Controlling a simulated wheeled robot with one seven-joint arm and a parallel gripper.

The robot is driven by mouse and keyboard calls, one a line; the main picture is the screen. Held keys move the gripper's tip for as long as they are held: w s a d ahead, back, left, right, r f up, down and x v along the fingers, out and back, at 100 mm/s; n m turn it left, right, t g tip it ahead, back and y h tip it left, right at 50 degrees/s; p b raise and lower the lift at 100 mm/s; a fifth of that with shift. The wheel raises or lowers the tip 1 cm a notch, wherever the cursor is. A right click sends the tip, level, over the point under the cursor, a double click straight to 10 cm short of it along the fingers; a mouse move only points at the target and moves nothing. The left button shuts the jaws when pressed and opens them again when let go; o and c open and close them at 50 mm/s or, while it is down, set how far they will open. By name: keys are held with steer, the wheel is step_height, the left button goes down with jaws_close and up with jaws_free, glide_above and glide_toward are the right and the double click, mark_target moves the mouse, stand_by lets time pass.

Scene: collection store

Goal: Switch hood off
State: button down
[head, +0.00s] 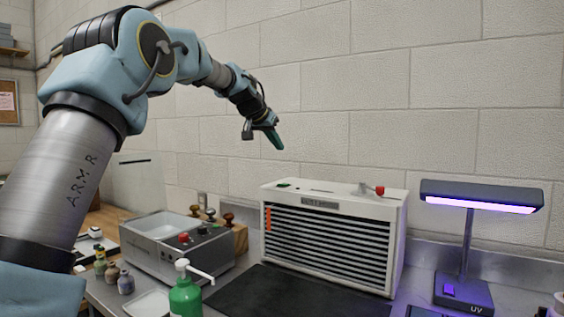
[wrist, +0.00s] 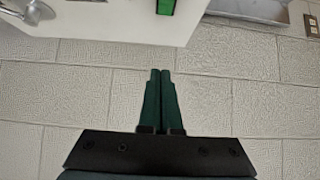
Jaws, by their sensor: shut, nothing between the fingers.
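The hood (head: 330,238) is a white box with dark horizontal slats, standing on the bench against the wall. A small green switch (head: 284,185) is on its top at the left, and a red-knobbed metal lever (head: 372,190) is at the top right. In the wrist view part of the white hood top (wrist: 110,22) shows at the upper edge, with a green piece (wrist: 164,6) cut off by the frame. My gripper (head: 278,143) is shut and empty, in the air above the hood's left end; its green fingers (wrist: 160,75) touch each other in the wrist view.
A grey basin unit (head: 150,252) with red and black knobs stands left of the hood. A green pump bottle (head: 186,295) is in front. A lit UV lamp (head: 480,196) stands to the right. A dark mat (head: 290,295) lies before the hood. The block wall is close behind.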

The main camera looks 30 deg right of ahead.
steer(key=shift+v, duration=0.9)
steer(key=shift+w+d+r, duration=0.1)
steer(key=s+a+f+n+y, duration=0.1)
steer(key=a+f+n+y, duration=0.2)
steer(key=a+f, duration=0.8)
steer(key=s+a+f+n+y, duration=0.25)
steer(key=a+f, duration=0.45)
steer(key=a, duration=0.8)
steer(key=s+a+f+n+g+y, duration=0.1)
steer(key=s+a+f+n, duration=0.1)
steer(key=s+a+f, duration=0.5)
steer(key=s+a+f+n+g+y, duration=0.2)
steer(key=s+a+f, duration=0.5)
steer(key=s+a, duration=0.6)
steer(key=shift+s+a+n, duration=0.2)
steer(key=shift+a+n, duration=0.55)
steer(key=shift+a, duration=0.25)
